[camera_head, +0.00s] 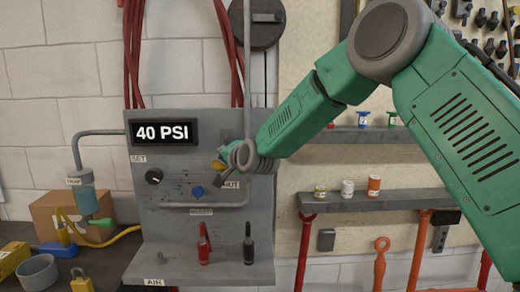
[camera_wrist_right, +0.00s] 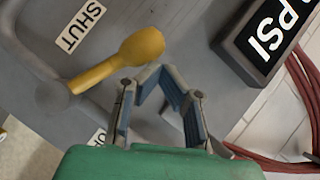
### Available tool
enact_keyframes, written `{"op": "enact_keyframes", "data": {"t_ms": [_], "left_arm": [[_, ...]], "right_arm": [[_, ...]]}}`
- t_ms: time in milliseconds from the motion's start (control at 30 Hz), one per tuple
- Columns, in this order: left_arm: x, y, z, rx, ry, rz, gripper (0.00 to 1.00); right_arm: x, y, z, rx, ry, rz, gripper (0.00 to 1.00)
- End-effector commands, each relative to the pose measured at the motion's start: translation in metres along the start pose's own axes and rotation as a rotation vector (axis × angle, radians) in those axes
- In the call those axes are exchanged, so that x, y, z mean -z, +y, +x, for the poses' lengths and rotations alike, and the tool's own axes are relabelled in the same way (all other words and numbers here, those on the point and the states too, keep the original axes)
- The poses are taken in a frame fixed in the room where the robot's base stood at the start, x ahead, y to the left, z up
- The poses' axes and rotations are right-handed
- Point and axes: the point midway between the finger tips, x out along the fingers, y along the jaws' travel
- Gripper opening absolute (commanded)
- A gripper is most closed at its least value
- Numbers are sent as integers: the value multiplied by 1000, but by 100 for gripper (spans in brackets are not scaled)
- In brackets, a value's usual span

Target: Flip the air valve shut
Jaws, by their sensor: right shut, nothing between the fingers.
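The air valve's yellow handle (camera_wrist_right: 138,47) shows clearly in the right wrist view. It runs from a grey pivot on a pipe up and right to a rounded end, just right of the SHUT label (camera_wrist_right: 82,26). In the head view only a small part of the handle (camera_head: 217,165) shows beside my gripper. My right gripper (camera_wrist_right: 156,72) is shut and empty, its tips close to the handle's rounded end; I cannot tell whether they touch. In the head view my right gripper (camera_head: 222,170) is in front of the grey panel. My left gripper is not in view.
The panel (camera_head: 180,245) carries a 40 PSI display (camera_head: 163,132), a black knob (camera_head: 154,177), a blue knob (camera_head: 197,192) and red and black tools below. Red hoses (camera_head: 133,60) hang behind. Shelves (camera_head: 390,200) with small pots stand right. A box (camera_head: 75,215) is at left.

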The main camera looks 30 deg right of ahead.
Motion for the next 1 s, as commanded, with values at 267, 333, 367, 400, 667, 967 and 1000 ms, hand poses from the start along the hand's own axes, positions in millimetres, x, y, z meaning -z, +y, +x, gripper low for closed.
{"op": "enact_keyframes", "data": {"t_ms": [267,333,367,400,667,967,1000], "left_arm": [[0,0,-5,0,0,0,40],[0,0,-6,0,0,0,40],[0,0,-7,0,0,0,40],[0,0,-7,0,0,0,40],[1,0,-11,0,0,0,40],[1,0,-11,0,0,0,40],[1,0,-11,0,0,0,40]], "right_arm": [[-17,11,12,-19,-2,-22,0],[-20,13,14,-18,-1,-22,0],[-21,14,15,-17,0,-21,0],[-23,14,16,-20,-1,-27,0],[-29,20,19,-76,0,-113,0],[-31,24,22,-94,-2,-135,0],[-31,24,22,-95,-2,-135,0]]}}
